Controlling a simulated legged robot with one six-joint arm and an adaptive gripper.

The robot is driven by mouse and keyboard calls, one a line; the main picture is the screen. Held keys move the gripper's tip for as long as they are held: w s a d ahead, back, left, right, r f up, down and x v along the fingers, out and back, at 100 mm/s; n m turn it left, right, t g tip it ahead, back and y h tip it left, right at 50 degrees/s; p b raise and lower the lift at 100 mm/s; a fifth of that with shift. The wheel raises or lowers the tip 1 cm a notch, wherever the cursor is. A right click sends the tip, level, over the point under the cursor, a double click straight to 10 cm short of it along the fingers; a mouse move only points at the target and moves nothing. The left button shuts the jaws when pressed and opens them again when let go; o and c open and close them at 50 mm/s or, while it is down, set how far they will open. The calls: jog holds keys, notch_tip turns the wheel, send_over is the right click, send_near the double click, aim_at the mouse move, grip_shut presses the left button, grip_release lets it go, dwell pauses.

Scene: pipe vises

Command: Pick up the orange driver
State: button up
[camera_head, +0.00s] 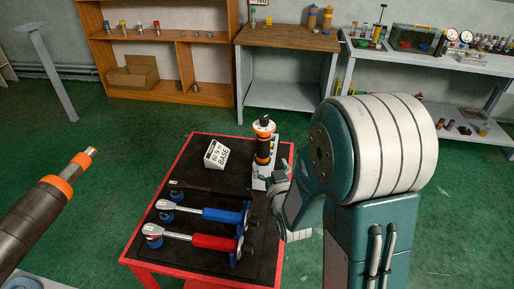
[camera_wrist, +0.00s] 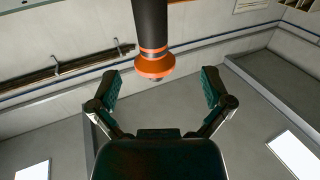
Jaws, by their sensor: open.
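An orange and black driver (camera_head: 263,148) stands upright in a light grey holder at the right back corner of the red table. My gripper (camera_wrist: 160,76) is open and empty in the wrist view, its two fingers wide apart. A dark cylinder with an orange ring and flared orange end (camera_wrist: 154,62) reaches in from the top there, with its end between the fingertips; I cannot tell for sure that it is the driver.
On the red table (camera_head: 185,170) lie a blue-handled wrench (camera_head: 215,214), a red-handled wrench (camera_head: 208,241) and a white block (camera_head: 216,154). Another dark tool with orange rings (camera_head: 45,205) juts in at left. A wooden bench (camera_head: 288,38) and shelf (camera_head: 165,88) stand behind; green floor between is free.

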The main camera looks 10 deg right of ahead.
aim_at(264, 146)
jog(key=w+d, duration=0.1)
jog(key=w, duration=0.1)
jog(key=w+d, duration=0.1)
jog(key=w, duration=0.1)
jog(key=shift+w+d, duration=0.15)
jog(key=shift+d, duration=0.05)
jog(key=w, duration=0.2)
jog(key=w+a, duration=0.2)
jog(key=w, duration=0.1)
jog(key=shift+w+a+f, duration=0.1)
jog(key=shift+w+a, duration=0.1)
jog(key=shift+w, duration=0.15)
jog(key=shift+w+d, duration=0.2)
jog(key=shift+d, duration=0.55)
jog(key=shift+a, duration=0.15)
jog(key=c, duration=0.8)
jog(key=shift+a, duration=0.25)
jog(key=c, duration=0.6)
jog(key=shift+a, duration=0.15)
grip_shut()
